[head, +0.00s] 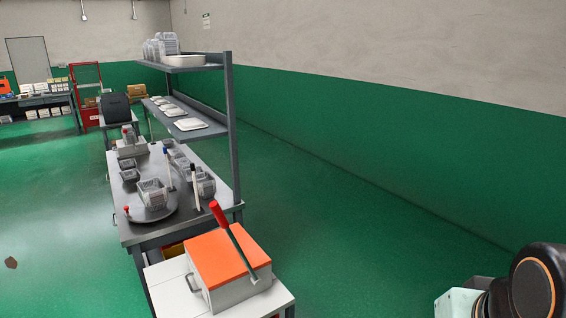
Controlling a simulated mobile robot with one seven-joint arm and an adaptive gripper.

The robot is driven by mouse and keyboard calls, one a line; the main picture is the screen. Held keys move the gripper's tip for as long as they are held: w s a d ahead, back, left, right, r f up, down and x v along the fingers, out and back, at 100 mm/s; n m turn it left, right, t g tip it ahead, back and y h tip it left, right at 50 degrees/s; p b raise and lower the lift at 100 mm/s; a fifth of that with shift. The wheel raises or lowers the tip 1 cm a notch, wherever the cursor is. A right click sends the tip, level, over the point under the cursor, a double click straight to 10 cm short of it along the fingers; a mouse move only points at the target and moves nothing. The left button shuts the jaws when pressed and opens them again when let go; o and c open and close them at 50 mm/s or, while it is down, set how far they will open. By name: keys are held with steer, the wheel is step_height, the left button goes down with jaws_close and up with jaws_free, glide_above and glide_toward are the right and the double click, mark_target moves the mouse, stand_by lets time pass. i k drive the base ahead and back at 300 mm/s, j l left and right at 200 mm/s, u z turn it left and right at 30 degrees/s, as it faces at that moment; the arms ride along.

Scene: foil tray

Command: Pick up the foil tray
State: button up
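I cannot tell for sure which thing is the foil tray. Several shallow pale trays (190,124) lie in a row on the middle shelf of the workbench. A larger pale tray (184,62) sits on the top shelf beside stacked clear containers (160,47). Several grey, see-through containers (152,190) stand on the bench top, some on a round dark plate. My gripper is not in view; only part of my arm shows at the bottom right, well apart from the bench.
A steel workbench (140,233) with upright posts stands left of centre. In front is a white table (171,293) with an orange-topped box (217,257) and red-handled lever (230,236). Green floor (330,255) is clear to the right, up to the wall.

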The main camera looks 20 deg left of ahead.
mark_target(131, 176)
steer(key=i+l+z, duration=0.1)
steer(key=i+z, duration=0.45)
steer(key=i, duration=1.35)
steer(key=i+u, duration=0.4)
steer(key=i+l+u, duration=0.15)
steer(key=i+u, duration=0.25)
steer(key=i+j+u, duration=0.1)
steer(key=i+u, duration=0.35)
steer(key=i+l+u, duration=0.1)
steer(key=i+u, duration=0.6)
steer(key=i, duration=1)
steer(key=i+u, duration=0.2)
steer(key=i, duration=1)
steer(key=i+l, duration=0.1)
steer(key=i, duration=2.35)
